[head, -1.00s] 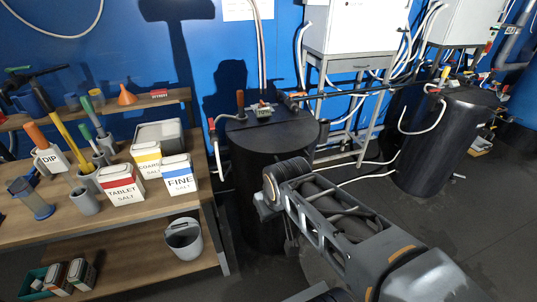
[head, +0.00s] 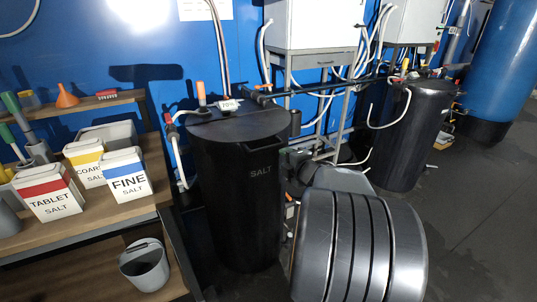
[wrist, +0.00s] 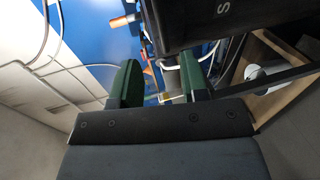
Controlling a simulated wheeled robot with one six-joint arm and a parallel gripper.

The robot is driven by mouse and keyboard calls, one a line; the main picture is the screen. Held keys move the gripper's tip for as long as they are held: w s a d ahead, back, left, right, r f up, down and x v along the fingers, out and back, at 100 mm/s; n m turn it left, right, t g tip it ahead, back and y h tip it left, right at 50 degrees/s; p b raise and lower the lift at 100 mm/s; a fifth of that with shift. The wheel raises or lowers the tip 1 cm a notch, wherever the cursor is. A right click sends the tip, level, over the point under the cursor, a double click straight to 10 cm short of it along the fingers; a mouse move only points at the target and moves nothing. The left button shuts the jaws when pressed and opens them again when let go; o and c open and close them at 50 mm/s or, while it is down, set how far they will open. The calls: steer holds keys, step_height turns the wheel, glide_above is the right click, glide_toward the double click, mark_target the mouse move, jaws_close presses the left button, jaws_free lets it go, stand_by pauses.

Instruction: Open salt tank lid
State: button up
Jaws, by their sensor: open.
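The salt tank (head: 235,195) is a tall black cylinder marked SALT, standing upright in the middle of the head view. Its flat black lid (head: 235,125) is closed, with a dark handle on its front edge (head: 265,146). My gripper shows in the wrist view (wrist: 160,62) with two green fingers spread apart and nothing between them. The dark tank wall with a letter S (wrist: 210,22) fills the top right of that view, beyond the fingers. In the head view my arm hides most of the gripper, just right of the tank; I see no contact.
A wooden bench at left holds the fine salt box (head: 128,178), the tablet salt box (head: 48,192) and a grey bucket (head: 144,265) on its lower shelf. A metal stand (head: 330,95) with hoses is behind the tank. A second black tank (head: 412,140) stands right. Dark floor is open at right.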

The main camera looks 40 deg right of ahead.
mark_target(269, 148)
steer(key=b+x, duration=0.1)
steer(key=x, duration=1.1)
steer(key=shift+w, duration=0.35)
steer(key=shift+c, duration=0.4)
jaws_close()
